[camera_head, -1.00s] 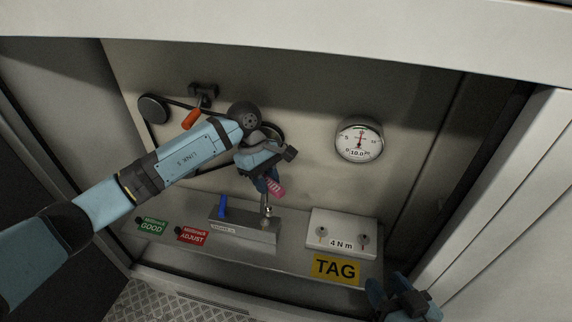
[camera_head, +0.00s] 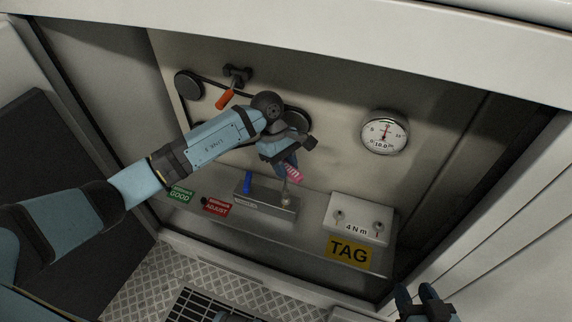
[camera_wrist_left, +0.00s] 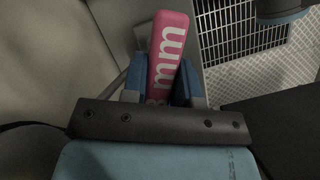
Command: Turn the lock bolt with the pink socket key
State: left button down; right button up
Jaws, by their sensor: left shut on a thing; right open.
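The pink socket key (camera_head: 292,174) has a pink handle and a grey metal shaft. My left gripper (camera_head: 284,162) is shut on its handle. The shaft points down to the right part of a grey block (camera_head: 258,202) on the shelf; I cannot tell whether its tip is inside the block or just above it. In the left wrist view the pink handle (camera_wrist_left: 168,50), with white "mm" lettering, sits between the fingers. My right gripper (camera_head: 425,298) is open and empty at the lower right. I cannot clearly make out the lock bolt.
A blue tool (camera_head: 247,182) stands in the grey block. Green GOOD (camera_head: 181,194) and red ADJUST (camera_head: 216,207) tags lie left of it. A white "4 N m" box (camera_head: 358,218) and yellow TAG label (camera_head: 348,251) are right. A belt, orange lever (camera_head: 224,98) and gauge (camera_head: 384,132) are behind.

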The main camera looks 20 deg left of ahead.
pick_arm(q)
jog(key=shift+f, duration=0.15)
dwell(0.4)
jog(key=shift+f+b, duration=0.15)
jog(key=shift+b, duration=0.3)
dwell(0.6)
jog(key=shift+s+f+b, duration=0.1)
jog(key=shift+b, duration=0.6)
jog(key=shift+s+f+b, duration=0.1)
jog(key=shift+f+b, duration=0.5)
jog(key=shift+b, duration=0.1)
dwell(0.4)
